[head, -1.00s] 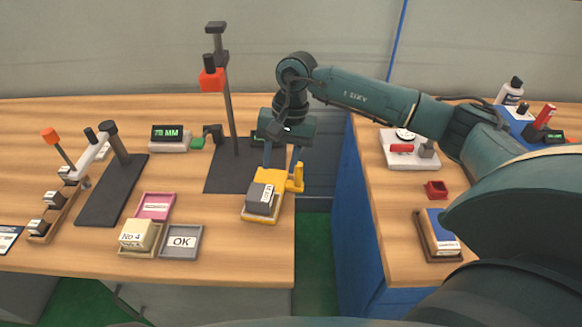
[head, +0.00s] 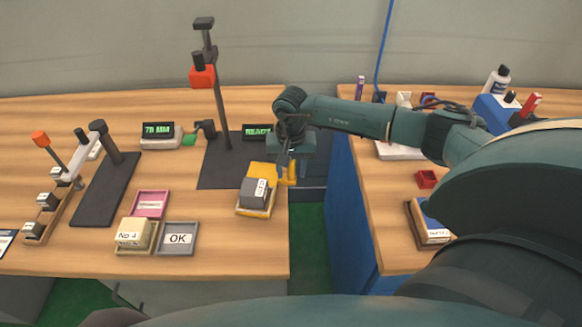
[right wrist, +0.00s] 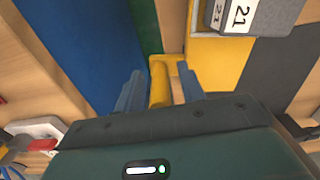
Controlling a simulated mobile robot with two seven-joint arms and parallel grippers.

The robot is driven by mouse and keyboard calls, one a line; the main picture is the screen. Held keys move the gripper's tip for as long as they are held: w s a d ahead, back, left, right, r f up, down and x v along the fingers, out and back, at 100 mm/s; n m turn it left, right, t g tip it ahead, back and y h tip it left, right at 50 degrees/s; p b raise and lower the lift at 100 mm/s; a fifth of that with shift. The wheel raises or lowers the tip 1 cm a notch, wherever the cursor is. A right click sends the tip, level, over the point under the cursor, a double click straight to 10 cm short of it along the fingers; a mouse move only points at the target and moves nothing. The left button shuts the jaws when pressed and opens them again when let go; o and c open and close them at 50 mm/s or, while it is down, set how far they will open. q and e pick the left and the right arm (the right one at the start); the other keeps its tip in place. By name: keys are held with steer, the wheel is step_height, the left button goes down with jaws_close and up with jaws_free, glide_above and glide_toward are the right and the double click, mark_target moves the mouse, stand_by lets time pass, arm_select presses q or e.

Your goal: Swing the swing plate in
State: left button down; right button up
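The swing plate (head: 252,212) is a yellow plate at the front right of the dark stand base (head: 214,174). It carries a grey block (head: 255,193) with a white label, which reads 21 in the right wrist view (right wrist: 272,14). Its yellow handle (head: 291,174) sticks up at the right, by the table edge. My right gripper (head: 285,163) is at this handle. In the right wrist view the gripper's blue fingers (right wrist: 160,92) stand apart on either side of the yellow handle (right wrist: 160,82), with gaps visible. Finger contact cannot be made out. My left gripper is out of view.
An OK tray (head: 179,252), a pink tray (head: 150,196) and a beige No 4 block (head: 132,233) sit left of the plate. A gap with green floor separates the right bench (head: 385,230).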

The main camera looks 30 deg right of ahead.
steer(key=shift+f, duration=0.3)
steer(key=shift+c, duration=0.6)
jaws_close()
